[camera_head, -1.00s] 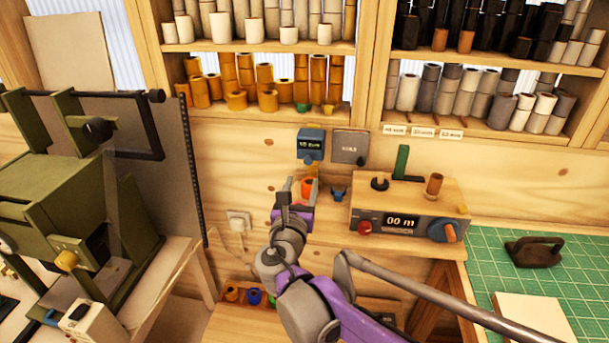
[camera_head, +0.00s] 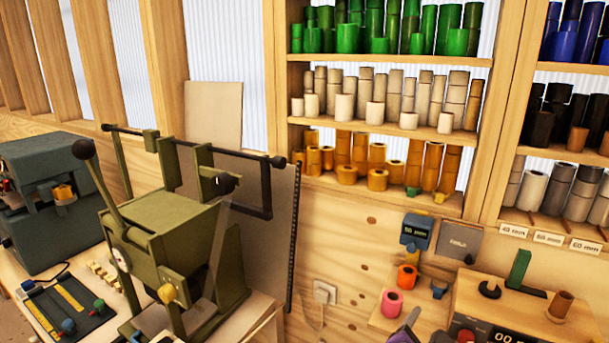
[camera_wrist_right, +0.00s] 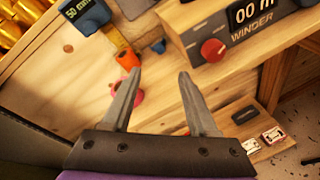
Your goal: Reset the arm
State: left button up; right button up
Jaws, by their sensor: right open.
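My right gripper (camera_wrist_right: 160,75) is open in the right wrist view, its two grey fingers apart with nothing between them. In the head view only a small grey and purple part of my right arm (camera_head: 405,332) shows at the bottom edge. A pink roll (camera_head: 391,303) and an orange roll (camera_head: 407,276) stand on a small wooden ledge at the wall, just above that part. In the wrist view the orange roll (camera_wrist_right: 127,59) is beyond the left finger, which partly hides the pink roll. My left gripper is not in view.
The winder (camera_head: 490,325) with its red knob stands right of the ledge. A blue 50 mm device (camera_head: 416,232) hangs above it. Shelves of colored rolls (camera_head: 370,140) line the wall.

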jog(key=s+a+f+m+g+y, duration=0.3)
jog(key=s+a+f+m+y, duration=0.1)
jog(key=s+f+m, duration=0.4)
jog(key=s+a+f+m+g+y, duration=0.3)
jog(key=s+f+m+y, duration=0.2)
jog(key=s+f+m, duration=0.4)
jog(key=s+m, duration=0.2)
jog(key=m, duration=0.2)
jog(key=shift+a, duration=0.35)
